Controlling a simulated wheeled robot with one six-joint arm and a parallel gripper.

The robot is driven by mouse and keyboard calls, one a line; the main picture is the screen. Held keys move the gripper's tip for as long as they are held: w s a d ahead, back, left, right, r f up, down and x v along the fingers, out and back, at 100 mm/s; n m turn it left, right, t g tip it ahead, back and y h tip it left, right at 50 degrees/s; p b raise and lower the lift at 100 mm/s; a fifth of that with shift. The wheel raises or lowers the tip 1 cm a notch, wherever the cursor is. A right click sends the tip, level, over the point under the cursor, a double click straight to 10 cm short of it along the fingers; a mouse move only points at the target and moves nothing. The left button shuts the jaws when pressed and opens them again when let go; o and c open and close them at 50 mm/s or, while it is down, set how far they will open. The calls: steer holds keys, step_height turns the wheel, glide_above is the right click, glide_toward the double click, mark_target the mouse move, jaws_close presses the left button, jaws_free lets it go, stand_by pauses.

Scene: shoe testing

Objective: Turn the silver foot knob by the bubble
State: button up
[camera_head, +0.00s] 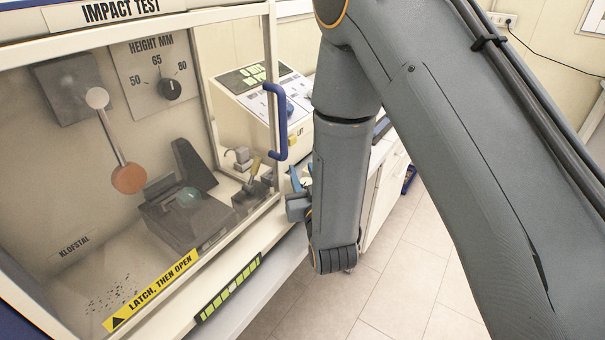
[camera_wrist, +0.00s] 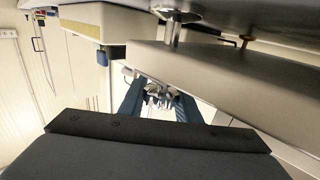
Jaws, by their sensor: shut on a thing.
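The level strip (camera_head: 228,290) with yellow-green segments lies along the cabinet's front ledge. I cannot make out its bubble clearly. My gripper (camera_head: 298,192) is at the cabinet's right front corner, mostly hidden behind my arm in the head view. In the wrist view, the blue fingers of my gripper (camera_wrist: 158,106) are shut around a ridged silver piece, which appears to be the silver foot knob (camera_wrist: 159,94). The fingers hide part of it. A silver post with a round flange (camera_wrist: 173,30) stands closer to the wrist camera.
The impact test cabinet (camera_head: 40,45) has a blue handle (camera_head: 279,120) close to my gripper. A beige slab (camera_wrist: 215,80) and a brass-coloured post (camera_wrist: 244,41) lie right of the fingers. A white instrument (camera_head: 235,110) stands behind. The tiled floor (camera_head: 400,270) is clear.

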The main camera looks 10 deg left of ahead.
steer(key=o, duration=1.1)
steer(key=shift+c, duration=0.2)
steer(key=b+v, duration=0.2)
steer(key=v, duration=0.4)
steer(key=shift+s+d+f, duration=0.1)
steer(key=shift+s, duration=0.05)
steer(key=shift+s+d+b, duration=0.3)
steer(key=shift+s+d, duration=0.05)
steer(key=shift+s, duration=0.3)
